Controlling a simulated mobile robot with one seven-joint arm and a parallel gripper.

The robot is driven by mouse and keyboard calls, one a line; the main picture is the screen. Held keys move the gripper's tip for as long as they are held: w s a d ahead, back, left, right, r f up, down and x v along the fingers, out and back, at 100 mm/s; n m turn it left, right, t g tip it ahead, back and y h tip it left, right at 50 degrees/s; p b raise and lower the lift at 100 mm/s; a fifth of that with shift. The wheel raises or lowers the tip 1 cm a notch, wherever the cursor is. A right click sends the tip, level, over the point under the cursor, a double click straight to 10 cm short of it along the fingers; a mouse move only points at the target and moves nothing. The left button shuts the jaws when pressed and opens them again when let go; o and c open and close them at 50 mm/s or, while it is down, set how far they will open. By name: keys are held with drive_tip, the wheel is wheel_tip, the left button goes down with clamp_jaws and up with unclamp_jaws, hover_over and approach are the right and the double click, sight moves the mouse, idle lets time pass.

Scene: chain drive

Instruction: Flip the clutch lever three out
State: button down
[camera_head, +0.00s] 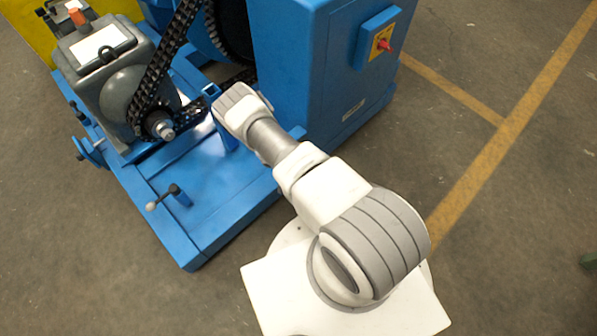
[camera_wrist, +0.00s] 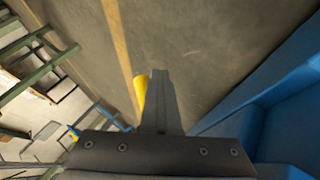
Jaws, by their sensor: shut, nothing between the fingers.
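A black lever with a pale round knob (camera_head: 163,197) stands on the front part of the blue machine base. It looks like the clutch lever; no number can be read on it. The knob points to the lower left in the head view. My arm reaches over the base to the right of the lever, with its wrist end beside the chain and blue cabinet. My gripper is hidden in the head view. In the wrist view my gripper (camera_wrist: 158,100) is shut and empty, apart from the lever. The lever does not show in the wrist view.
A black chain (camera_head: 160,60) runs over a sprocket beside a grey motor housing (camera_head: 110,75). A blue cabinet (camera_head: 325,70) with a red switch (camera_head: 385,45) stands to the right. Yellow lines mark the open floor (camera_head: 500,180). The wrist view shows green frames (camera_wrist: 40,65) at left.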

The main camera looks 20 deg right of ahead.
drive_tip(key=shift+s+d+r+p, duration=0.2)
drive_tip(key=shift+s+r, duration=0.1)
drive_tip(key=shift+r, duration=0.35)
drive_tip(key=shift+s+d+r+p, duration=0.15)
drive_tip(key=shift+s+r, duration=0.15)
drive_tip(key=shift+r, duration=0.35)
drive_tip(key=w+a+f+b, duration=0.3)
drive_tip(key=w+a+b, duration=0.1)
drive_tip(key=w+a, duration=0.4)
drive_tip(key=shift+w+a+f+b, duration=0.2)
drive_tip(key=shift+a+f+b, duration=0.2)
drive_tip(key=shift+a, duration=0.15)
drive_tip(key=shift+r, duration=0.15)
